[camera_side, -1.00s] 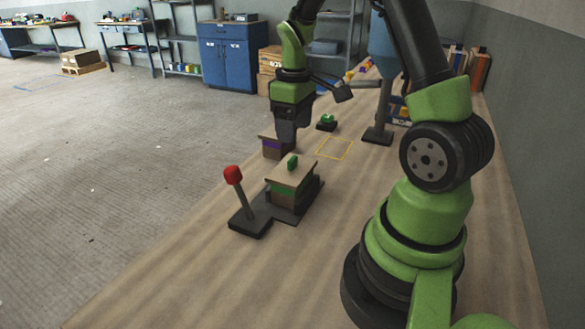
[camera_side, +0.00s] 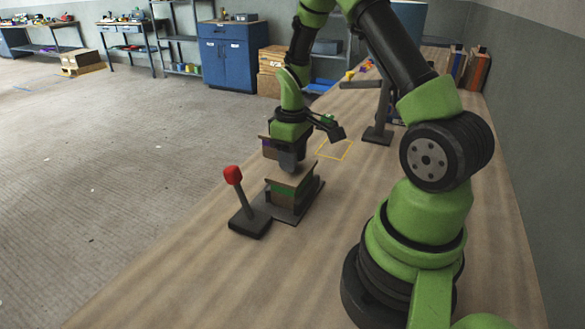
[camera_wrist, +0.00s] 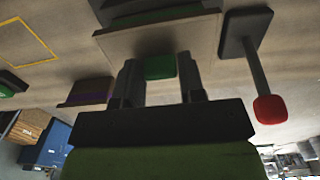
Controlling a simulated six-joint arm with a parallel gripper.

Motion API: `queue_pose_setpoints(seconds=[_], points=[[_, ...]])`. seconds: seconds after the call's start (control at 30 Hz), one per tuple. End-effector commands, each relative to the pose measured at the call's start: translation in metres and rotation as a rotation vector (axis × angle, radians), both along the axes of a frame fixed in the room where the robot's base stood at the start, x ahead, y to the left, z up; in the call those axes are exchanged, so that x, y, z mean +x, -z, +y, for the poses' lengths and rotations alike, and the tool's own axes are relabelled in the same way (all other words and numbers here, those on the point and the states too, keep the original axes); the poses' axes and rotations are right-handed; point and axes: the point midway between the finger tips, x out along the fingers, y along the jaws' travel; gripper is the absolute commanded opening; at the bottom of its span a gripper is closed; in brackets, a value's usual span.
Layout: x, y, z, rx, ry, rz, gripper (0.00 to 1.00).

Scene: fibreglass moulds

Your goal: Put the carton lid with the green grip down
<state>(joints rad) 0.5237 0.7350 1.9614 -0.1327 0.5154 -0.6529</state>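The carton (camera_side: 284,196) with a green band stands on a dark base plate (camera_side: 312,196). The green grip (camera_wrist: 160,67) on the lid sits between the two fingers of my gripper (camera_wrist: 161,78). In the side view my gripper (camera_side: 288,165) reaches down onto the lid and hides the grip. The fingers are close along both sides of the grip; whether they press on it is not clear.
A lever with a red knob (camera_side: 233,175) stands just left of the carton. A purple-marked carton (camera_side: 267,144) is behind, partly hidden by my gripper. A yellow outlined rectangle (camera_side: 349,153) lies empty on the table, before a dark stand (camera_side: 378,135).

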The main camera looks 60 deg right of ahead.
Motion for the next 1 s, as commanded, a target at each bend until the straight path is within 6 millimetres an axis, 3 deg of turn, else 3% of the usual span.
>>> queue_pose_setpoints(seconds=[0.03, 0.1, 0.17, 0.47, 0.8, 1.0], points=[[0.000, 0.000, 0.000, 0.000, 0.000, 0.000, 0.25], [0.000, 0.000, 0.000, 0.000, 0.000, 0.000, 0.11], [0.000, 0.000, 0.000, 0.000, 0.000, 0.000, 0.07], [0.001, -0.009, 0.000, -0.002, 0.000, -0.003, 0.07], [0.001, -0.076, 0.000, -0.003, 0.000, -0.006, 0.07], [0.001, -0.105, -0.001, -0.003, -0.001, -0.005, 0.07]])
